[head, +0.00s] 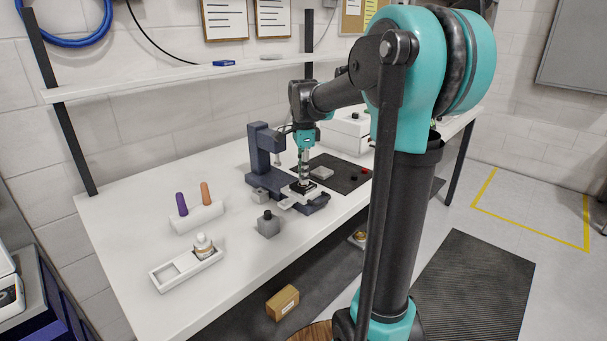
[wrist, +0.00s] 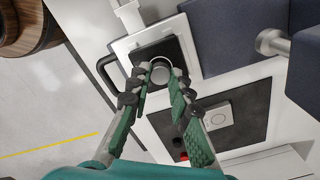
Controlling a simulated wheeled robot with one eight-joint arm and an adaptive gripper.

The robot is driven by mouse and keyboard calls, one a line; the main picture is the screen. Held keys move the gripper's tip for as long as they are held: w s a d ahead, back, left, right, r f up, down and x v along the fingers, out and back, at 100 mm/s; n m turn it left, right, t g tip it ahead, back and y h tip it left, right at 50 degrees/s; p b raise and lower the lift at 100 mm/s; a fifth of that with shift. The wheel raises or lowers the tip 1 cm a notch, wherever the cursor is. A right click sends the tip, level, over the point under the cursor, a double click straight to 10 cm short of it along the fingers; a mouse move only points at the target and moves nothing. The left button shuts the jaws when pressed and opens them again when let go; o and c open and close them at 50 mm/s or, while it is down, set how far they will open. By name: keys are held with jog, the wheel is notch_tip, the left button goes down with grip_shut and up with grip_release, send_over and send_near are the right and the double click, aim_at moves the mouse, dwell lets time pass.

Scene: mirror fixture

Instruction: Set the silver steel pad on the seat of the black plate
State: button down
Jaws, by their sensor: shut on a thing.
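In the wrist view my gripper (wrist: 163,76) is closed around the round silver steel pad (wrist: 161,65), whose bright top shows between the fingertips. The pad is over the black plate (wrist: 143,52), a dark square on a white carriage. Whether the pad touches the plate is hidden by the fingers. In the head view my gripper (head: 304,181) points straight down at the black plate (head: 291,189) at the foot of the dark blue press. The pad is too small to make out there.
The dark blue press column (head: 258,155) stands close beside my gripper. A dark mat (head: 343,183) holds a grey block (head: 321,172) and red and black knobs.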

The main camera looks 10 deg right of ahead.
jog(key=shift+f, duration=0.35)
jog(key=c, duration=1.3)
grip_release()
